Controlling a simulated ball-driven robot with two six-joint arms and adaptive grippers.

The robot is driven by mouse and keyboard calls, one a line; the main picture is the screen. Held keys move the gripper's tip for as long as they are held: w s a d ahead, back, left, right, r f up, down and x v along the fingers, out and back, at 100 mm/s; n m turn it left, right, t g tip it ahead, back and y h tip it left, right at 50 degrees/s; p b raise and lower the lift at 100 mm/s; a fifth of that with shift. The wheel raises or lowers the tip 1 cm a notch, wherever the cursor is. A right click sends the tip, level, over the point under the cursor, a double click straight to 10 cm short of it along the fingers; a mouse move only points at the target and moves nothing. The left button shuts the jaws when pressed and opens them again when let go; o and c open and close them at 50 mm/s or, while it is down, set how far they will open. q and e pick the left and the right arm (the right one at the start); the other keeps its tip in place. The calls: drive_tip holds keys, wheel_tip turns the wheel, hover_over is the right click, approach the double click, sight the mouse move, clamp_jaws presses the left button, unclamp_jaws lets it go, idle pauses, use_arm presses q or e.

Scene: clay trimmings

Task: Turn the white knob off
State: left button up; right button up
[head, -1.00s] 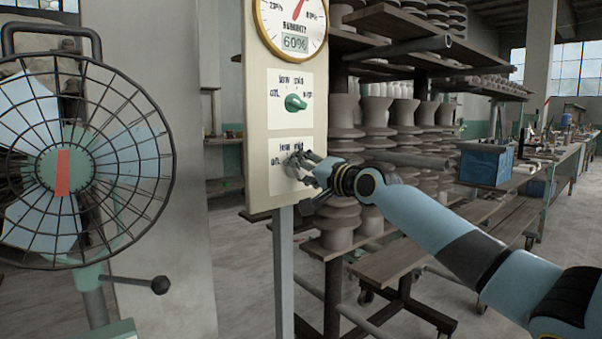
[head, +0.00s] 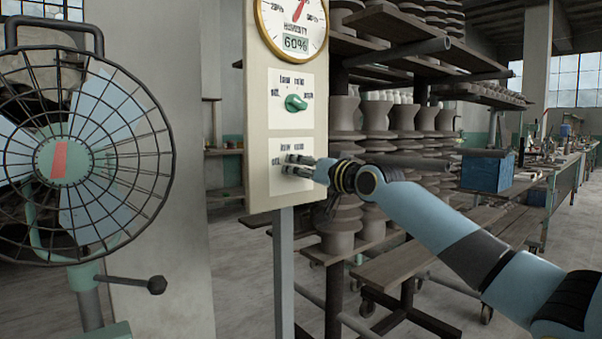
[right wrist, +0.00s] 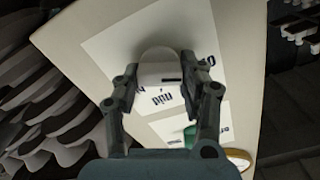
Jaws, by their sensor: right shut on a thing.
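The control panel (head: 256,125) stands on a grey post, with the white knob's plate as its lower plate. My right gripper (head: 300,166) is at that plate, its fingers reaching in from the right and hiding most of the knob in the head view. In the right wrist view the white knob (right wrist: 157,69) sits between the two fingertips of my right gripper (right wrist: 157,85), which are shut on it. A short dark mark shows on the knob's face, near a "mid" label. My left gripper is not in view.
A green knob (head: 296,103) is just above, under a round humidity gauge (head: 293,20) reading 60%. A caged fan (head: 75,160) stands at the left. Shelves of clay pots (head: 376,115) are behind my right arm. A blue box (head: 487,170) is farther right.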

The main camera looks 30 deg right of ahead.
drive_tip(key=shift+f, duration=0.1)
idle(0.3)
drive_tip(key=o, duration=1.2)
drive_tip(key=shift+s+d, duration=0.15)
drive_tip(key=shift+s, duration=1.85)
drive_tip(key=shift+s+d, duration=0.15)
drive_tip(key=shift+s, duration=1.85)
drive_tip(key=shift+s+d, duration=0.15)
drive_tip(key=shift+s, duration=1.85)
